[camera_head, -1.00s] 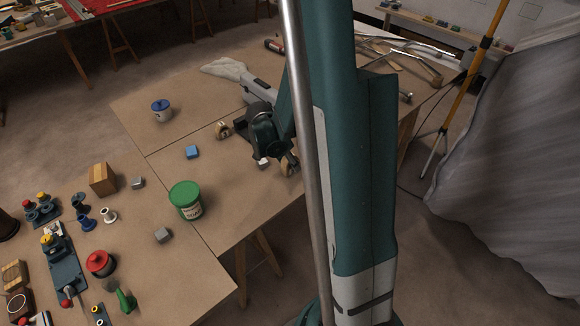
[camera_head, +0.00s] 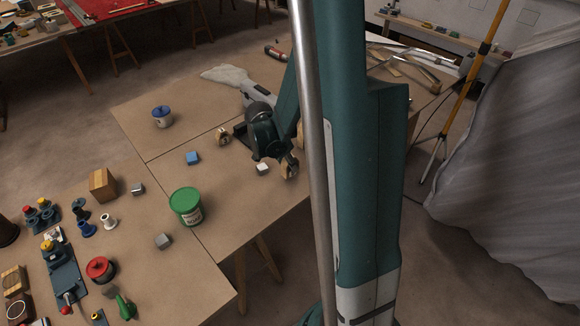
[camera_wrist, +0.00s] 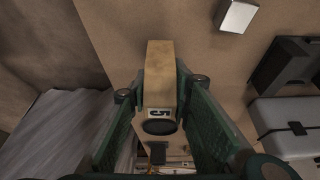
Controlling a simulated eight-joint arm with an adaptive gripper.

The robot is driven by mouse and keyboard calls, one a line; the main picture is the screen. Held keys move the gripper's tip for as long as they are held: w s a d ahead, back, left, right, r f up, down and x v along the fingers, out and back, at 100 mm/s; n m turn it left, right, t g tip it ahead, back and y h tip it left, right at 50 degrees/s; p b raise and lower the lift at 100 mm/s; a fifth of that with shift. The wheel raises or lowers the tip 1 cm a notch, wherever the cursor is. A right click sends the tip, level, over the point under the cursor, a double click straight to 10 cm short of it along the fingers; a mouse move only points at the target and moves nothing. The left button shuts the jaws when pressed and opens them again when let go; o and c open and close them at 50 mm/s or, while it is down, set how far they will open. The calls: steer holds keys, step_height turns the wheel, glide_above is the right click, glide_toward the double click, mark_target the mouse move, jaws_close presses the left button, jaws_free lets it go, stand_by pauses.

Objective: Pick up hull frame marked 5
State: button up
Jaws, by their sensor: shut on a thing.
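The hull frame marked 5 (camera_wrist: 160,75) is a light wooden piece in the middle of the wrist view. Its label with a black 5 shows at its lower end, above a dark oval. My gripper (camera_wrist: 160,92) is shut on it, with one green finger against each side. In the head view my gripper (camera_head: 272,150) is low over the far table, partly dark against my arm. A wooden piece (camera_head: 289,166) shows at its tip; its number cannot be read there. Whether the frame touches the table is unclear.
A small white block (camera_head: 263,168) is close to my gripper, also in the wrist view (camera_wrist: 237,15). Another wooden piece (camera_head: 223,136) stands to the left. A blue block (camera_head: 192,158), a green-lidded tub (camera_head: 186,207) and a blue-lidded pot (camera_head: 162,117) stand farther left, with bare tabletop between.

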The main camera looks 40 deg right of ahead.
steer(key=shift+r+p, duration=0.7)
steer(key=shift+r, duration=3.05)
